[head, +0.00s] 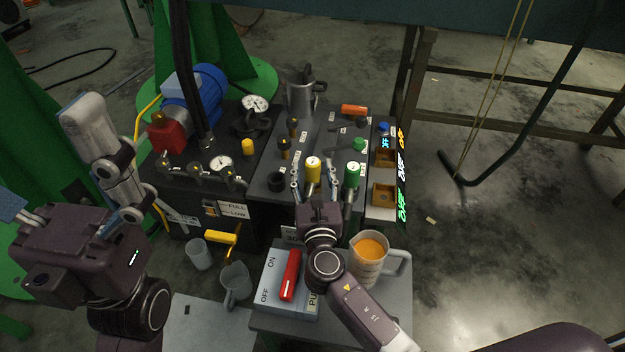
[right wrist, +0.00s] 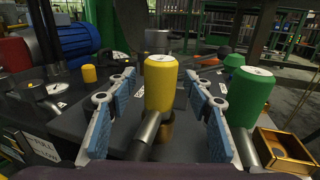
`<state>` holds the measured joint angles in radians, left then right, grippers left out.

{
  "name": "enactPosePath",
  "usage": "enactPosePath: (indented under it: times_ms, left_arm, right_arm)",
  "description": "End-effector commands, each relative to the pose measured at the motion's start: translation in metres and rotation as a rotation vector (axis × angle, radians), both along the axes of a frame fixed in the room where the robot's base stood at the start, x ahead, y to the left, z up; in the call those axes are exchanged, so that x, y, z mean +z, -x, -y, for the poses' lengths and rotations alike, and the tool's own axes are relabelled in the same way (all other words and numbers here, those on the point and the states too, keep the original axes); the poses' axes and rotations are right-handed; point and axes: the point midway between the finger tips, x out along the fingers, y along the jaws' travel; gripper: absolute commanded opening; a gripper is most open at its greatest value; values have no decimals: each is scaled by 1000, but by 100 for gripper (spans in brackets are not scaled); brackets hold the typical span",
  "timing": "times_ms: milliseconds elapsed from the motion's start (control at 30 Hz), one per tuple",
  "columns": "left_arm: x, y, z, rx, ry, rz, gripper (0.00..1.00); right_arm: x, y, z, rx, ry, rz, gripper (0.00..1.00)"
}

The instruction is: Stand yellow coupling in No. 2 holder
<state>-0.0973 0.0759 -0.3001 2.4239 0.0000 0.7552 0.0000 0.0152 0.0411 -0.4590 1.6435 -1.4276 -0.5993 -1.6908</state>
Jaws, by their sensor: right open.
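The yellow coupling (head: 313,172) has a white dial on top and stands about upright at the front of the grey panel. In the right wrist view the yellow coupling (right wrist: 160,85) is above a grey tube that slants down to the left, with a brass part behind. My right gripper (head: 315,185) is open, with one finger on each side of the coupling and gaps showing between. I cannot tell which holder is No. 2.
A green coupling (head: 352,174) stands close on the right, near open brass boxes (head: 383,195). A black ring (head: 277,181) is on the left. Below are a jug of orange liquid (head: 369,258) and a red-handled switch (head: 290,274). A metal pitcher (head: 300,95) stands behind.

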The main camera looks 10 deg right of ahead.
Motion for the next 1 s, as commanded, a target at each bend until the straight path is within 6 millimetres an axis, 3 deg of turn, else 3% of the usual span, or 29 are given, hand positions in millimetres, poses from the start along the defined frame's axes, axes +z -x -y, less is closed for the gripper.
enactPosePath:
  times_ms: [233,633,1000]
  left_arm:
    - [1,0,0,0,0,1,97]
    - [1,0,0,0,0,1,97]
    - [1,1,-1,1,1,1,97]
  right_arm:
    - [0,-1,0,0,1,-1,45]
    - [0,-1,0,0,1,0,1]
    - [2,-1,0,0,0,3,0]
